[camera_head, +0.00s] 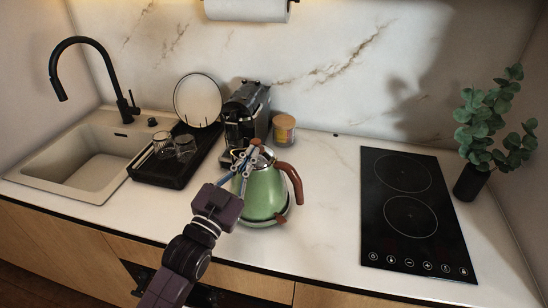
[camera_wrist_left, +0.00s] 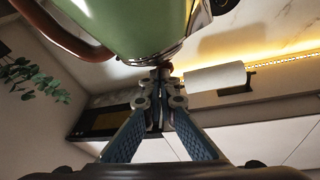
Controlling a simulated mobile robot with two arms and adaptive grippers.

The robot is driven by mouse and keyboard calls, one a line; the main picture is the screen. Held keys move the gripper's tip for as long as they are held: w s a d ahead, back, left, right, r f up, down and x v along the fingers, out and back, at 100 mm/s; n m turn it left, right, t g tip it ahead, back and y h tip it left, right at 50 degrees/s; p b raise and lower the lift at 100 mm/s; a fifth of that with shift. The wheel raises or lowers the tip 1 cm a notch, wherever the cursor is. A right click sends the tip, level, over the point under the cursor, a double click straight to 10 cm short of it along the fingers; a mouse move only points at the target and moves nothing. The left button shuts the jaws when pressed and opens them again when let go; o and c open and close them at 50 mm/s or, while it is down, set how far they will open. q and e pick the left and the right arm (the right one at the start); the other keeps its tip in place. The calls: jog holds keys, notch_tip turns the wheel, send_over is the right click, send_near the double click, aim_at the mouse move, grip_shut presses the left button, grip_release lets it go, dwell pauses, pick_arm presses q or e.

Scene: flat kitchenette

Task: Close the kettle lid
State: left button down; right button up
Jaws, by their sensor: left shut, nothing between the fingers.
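The green kettle (camera_head: 266,193) stands upright on the counter, its brown handle (camera_head: 292,178) on the right. It also fills the top of the left wrist view (camera_wrist_left: 130,25), upside down, with the handle at left. My left gripper (camera_head: 249,153) is at the kettle's top, on the spout side. Its fingers are closed together with nothing between them, and in the left wrist view the tips (camera_wrist_left: 160,78) meet just by the kettle's metal rim. The fingers partly hide the lid, so I cannot tell whether it is fully closed or touched. My right gripper is not in view.
A coffee machine (camera_head: 244,112) and a lidded jar (camera_head: 284,130) stand behind the kettle. A black tray (camera_head: 143,173) with glasses and the sink (camera_head: 50,163) are at left. The hob (camera_head: 412,216) and a plant (camera_head: 487,122) are at right. The counter between kettle and hob is clear.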

pick_arm(q)
jog(key=shift+w+a+f+n+t+y, duration=0.1)
jog(key=shift+f+n+t+y, duration=0.1)
jog(key=shift+n, duration=0.35)
jog(key=shift+a+f+n+t+y, duration=0.1)
jog(key=shift+f+n, duration=0.1)
jog(key=shift+n, duration=0.65)
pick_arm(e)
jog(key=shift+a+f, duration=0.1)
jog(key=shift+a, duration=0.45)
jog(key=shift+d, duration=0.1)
